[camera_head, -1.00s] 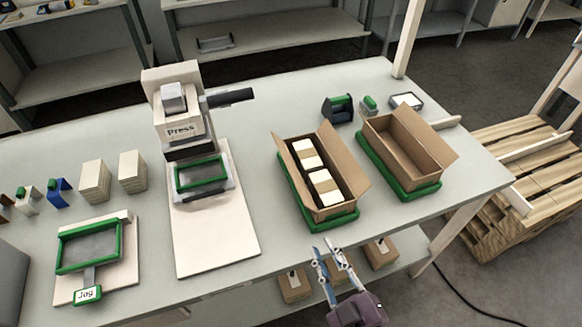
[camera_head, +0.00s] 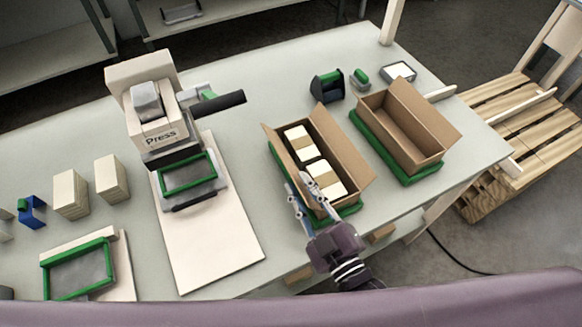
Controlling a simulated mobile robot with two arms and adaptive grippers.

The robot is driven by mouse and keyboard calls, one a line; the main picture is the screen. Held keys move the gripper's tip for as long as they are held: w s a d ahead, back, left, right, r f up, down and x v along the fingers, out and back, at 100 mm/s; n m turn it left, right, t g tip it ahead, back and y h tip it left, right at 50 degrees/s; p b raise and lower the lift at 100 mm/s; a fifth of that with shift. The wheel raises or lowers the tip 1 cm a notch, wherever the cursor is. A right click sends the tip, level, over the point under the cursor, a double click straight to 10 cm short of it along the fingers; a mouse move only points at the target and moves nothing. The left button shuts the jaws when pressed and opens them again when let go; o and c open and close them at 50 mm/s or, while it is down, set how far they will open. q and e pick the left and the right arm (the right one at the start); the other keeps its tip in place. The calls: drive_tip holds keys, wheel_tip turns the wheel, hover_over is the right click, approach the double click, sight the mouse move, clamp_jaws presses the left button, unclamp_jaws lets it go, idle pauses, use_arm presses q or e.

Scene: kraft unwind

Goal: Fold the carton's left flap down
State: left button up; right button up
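The filled carton (camera_head: 355,171) is a brown box on a green-edged base (camera_head: 349,211), with several cream packs (camera_head: 313,160) inside. Its left flap (camera_head: 275,149) stands up along the left long side, seen nearly edge-on. Its right flap leans outward to the right. My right gripper (camera_head: 298,182) is over the carton's near end, with its two fingers apart and nothing between them. One finger overlaps the packs in the picture; the other is by the near left corner. I cannot tell whether either touches the carton. My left gripper is not in view.
An empty open carton (camera_head: 402,127) stands on a green base to the right. A press (camera_head: 152,112) with a pale board is to the left. A tape dispenser (camera_head: 327,86) is behind the filled carton. Clear table lies between press and carton.

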sight(292, 173)
drive_tip(key=x, duration=0.4)
drive_tip(key=shift+w+a+p, duration=0.2)
drive_tip(key=shift+w+p, duration=0.1)
drive_tip(key=shift+p, duration=0.1)
clamp_jaws()
